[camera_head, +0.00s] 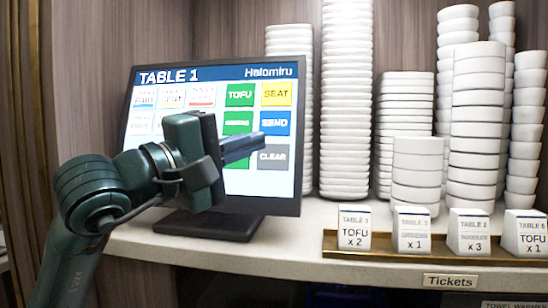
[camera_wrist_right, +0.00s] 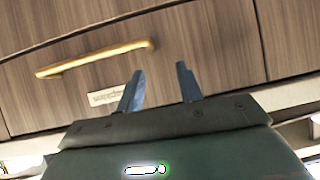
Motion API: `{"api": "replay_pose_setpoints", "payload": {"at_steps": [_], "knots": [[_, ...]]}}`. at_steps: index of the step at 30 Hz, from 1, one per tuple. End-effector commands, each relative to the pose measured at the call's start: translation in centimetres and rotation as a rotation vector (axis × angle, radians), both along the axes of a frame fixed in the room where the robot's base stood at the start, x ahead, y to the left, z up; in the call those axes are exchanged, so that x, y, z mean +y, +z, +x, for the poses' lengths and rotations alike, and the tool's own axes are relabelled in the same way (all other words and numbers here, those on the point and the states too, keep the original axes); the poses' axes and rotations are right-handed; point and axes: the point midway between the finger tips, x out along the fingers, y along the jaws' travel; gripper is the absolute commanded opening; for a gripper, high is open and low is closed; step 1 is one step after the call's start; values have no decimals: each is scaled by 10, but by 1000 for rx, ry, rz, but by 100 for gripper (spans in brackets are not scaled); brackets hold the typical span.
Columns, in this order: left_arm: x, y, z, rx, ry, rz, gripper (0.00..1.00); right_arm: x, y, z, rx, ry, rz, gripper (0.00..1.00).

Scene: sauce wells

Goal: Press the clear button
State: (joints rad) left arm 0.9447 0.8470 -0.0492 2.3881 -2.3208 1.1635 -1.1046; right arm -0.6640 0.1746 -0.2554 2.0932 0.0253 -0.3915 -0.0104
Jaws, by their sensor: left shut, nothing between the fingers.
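The touch screen (camera_head: 290,185) stands on the counter in the head view and reads TABLE 1 and Halomiru. Its grey CLEAR button (camera_head: 273,158) is at the lower right of the button grid, below the blue SEND button (camera_head: 276,123). My left gripper (camera_head: 262,140) is shut and empty. Its fingertips overlap the band between SEND and CLEAR in the picture; I cannot tell whether they touch the screen. My left arm hides several buttons at the lower left and middle. My right gripper (camera_wrist_right: 160,88) shows in the right wrist view with its two fingers apart and nothing between them.
Tall stacks of white bowls and plates (camera_head: 346,100) stand right of the screen. A drawer front with a brass handle (camera_wrist_right: 95,58) lies beyond my right gripper.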

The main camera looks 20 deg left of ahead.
Motion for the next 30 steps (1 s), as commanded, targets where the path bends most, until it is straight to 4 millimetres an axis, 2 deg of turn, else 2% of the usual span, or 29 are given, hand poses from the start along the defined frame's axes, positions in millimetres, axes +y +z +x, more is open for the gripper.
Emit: {"api": "replay_pose_setpoints", "payload": {"at_steps": [8,21,30], "knots": [[3,-6,15,5,-4,-5,0,0,-7,-5,14,1,-1,36],[17,-23,69,4,-3,-3,0,1,-7,-3,1,6,2,36],[21,-26,82,3,-4,-3,0,3,-5,-1,-8,15,2,36]]}}
